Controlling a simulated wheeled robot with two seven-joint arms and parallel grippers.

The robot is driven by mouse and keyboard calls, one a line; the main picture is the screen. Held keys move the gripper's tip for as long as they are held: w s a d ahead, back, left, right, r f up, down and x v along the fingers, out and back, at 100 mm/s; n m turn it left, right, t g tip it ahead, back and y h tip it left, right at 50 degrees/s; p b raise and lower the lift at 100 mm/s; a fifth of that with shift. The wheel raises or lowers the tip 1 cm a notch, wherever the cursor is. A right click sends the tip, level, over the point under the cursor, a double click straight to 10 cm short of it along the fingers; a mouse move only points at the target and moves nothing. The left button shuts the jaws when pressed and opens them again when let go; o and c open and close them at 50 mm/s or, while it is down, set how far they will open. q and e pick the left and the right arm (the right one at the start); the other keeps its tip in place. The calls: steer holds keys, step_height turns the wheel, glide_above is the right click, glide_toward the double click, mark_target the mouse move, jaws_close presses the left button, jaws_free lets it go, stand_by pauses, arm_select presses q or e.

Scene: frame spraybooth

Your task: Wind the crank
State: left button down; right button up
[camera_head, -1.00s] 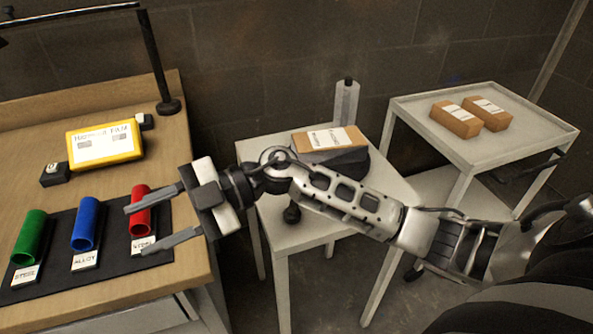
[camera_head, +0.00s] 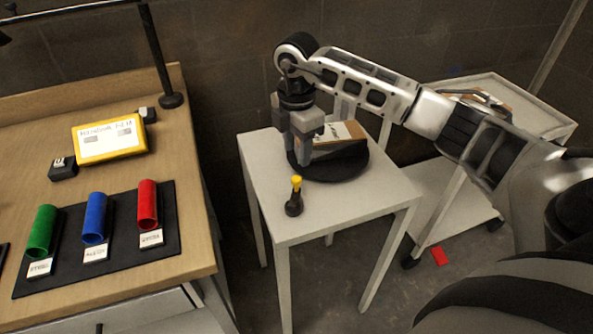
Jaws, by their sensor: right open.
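A small black post with a yellow top (camera_head: 294,195), which may be the crank handle, stands near the front left of a small white table (camera_head: 340,215). Behind it, a round black disc (camera_head: 338,172) carries a brown box with a white label (camera_head: 350,138). My right gripper (camera_head: 303,162) points down in front of the disc's left side, behind the yellow-topped post. It is open, and I see nothing between its fingers, which are partly hard to make out. I cannot tell whether it touches the disc. My left gripper is out of view.
A wooden bench (camera_head: 190,235) at left holds green (camera_head: 43,230), blue (camera_head: 95,218) and red (camera_head: 148,204) tubes on a black mat, and a yellow labelled box (camera_head: 108,142). A white cart (camera_head: 535,115) stands at right, partly behind my arm. A red piece (camera_head: 439,256) lies on the floor.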

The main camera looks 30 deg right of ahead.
mark_target(297, 178)
step_height(297, 178, down, 8)
steer(key=shift+p, duration=0.35)
steer(key=shift+c, duration=0.3)
jaws_close()
